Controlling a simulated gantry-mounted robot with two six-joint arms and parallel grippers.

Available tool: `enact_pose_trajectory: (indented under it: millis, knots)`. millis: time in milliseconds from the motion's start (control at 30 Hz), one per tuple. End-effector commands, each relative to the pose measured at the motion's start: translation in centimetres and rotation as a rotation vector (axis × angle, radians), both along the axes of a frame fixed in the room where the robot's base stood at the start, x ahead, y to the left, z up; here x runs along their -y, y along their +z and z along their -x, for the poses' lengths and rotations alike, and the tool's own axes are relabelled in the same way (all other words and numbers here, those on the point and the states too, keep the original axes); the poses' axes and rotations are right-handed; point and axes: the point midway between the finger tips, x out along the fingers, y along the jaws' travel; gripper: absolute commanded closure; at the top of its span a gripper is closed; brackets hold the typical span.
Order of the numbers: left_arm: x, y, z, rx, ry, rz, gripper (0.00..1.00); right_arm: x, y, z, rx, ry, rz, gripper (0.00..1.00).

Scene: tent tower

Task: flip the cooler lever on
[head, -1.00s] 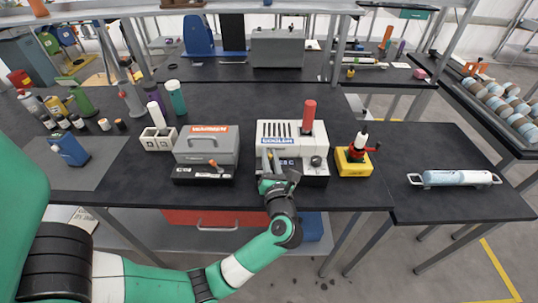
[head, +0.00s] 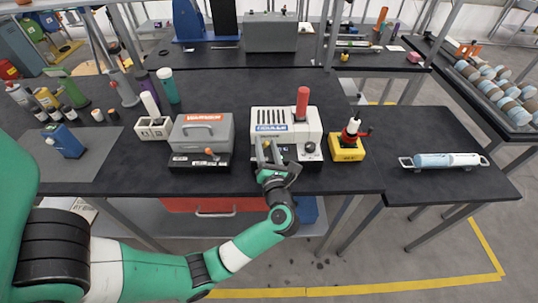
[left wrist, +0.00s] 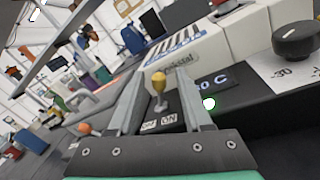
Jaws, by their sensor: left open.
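The cooler (head: 262,118) is a white box with a blue label and a dark front base, on the black bench. In the left wrist view its lever (left wrist: 158,78) has a yellow knob on a short stem, above small OFF and ON labels (left wrist: 169,119). My left gripper (head: 268,152) is open at the cooler's front left. In the left wrist view the lever shows between its two fingers (left wrist: 162,72); I cannot tell whether either touches it. Which way the lever leans is unclear. My right gripper is not in view.
The grey warmer box (head: 203,143) with an orange-knobbed lever stands just left of the cooler. A yellow-based device (head: 347,150) stands close on its right. A red cylinder (head: 302,103) rises from the cooler's top. A dark dial (left wrist: 300,40) and display (left wrist: 212,82) are right of the lever.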

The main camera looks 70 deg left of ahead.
Motion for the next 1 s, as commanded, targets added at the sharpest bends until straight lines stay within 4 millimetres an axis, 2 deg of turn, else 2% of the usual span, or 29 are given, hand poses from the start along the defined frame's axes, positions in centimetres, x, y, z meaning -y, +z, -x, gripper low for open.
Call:
enact_pose_trajectory:
  millis: [300, 500, 633, 1000]
  knots:
    - [7.0, -0.1, 1.0, 0.0, -0.008, 0.0, 0.5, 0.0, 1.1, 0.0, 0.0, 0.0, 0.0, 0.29]
    - [10.2, -0.2, 1.6, -0.001, -0.004, -0.002, 0.5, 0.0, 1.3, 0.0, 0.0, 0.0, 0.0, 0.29]
    - [10.7, -0.3, 1.8, -0.001, -0.001, -0.001, 0.5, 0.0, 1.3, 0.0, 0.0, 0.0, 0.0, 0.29]
    - [10.7, -0.3, 1.8, 0.0, -0.001, 0.0, 0.5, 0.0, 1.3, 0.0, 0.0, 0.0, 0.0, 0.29]
